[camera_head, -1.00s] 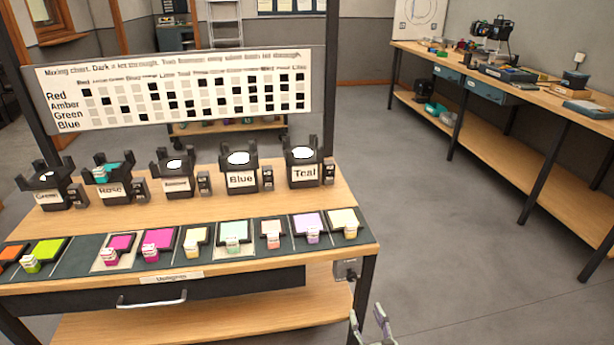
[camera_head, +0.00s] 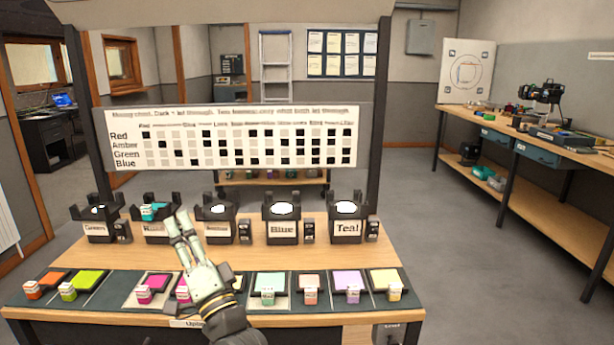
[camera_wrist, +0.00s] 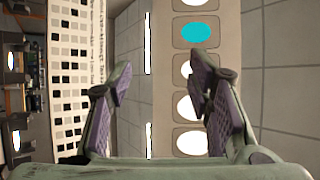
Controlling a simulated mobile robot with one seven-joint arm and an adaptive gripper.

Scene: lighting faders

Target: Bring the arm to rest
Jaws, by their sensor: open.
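My gripper (camera_head: 176,224) is raised over the left-middle part of the wooden bench (camera_head: 70,258), fingers pointing up and away. In the head view it covers part of the second and third lamp holders and some of the colour tiles. In the wrist view my gripper (camera_wrist: 160,85) shows its two fingers apart with nothing between them. Beyond them is a row of round lit openings, one of them teal (camera_wrist: 195,33).
Several dark lamp holders, including Blue (camera_head: 282,225) and Teal (camera_head: 347,222), stand along the bench. Colour tiles lie on a dark strip in front. A mixing chart (camera_head: 235,137) stands behind. A long workbench (camera_head: 560,150) is at right, with open floor between.

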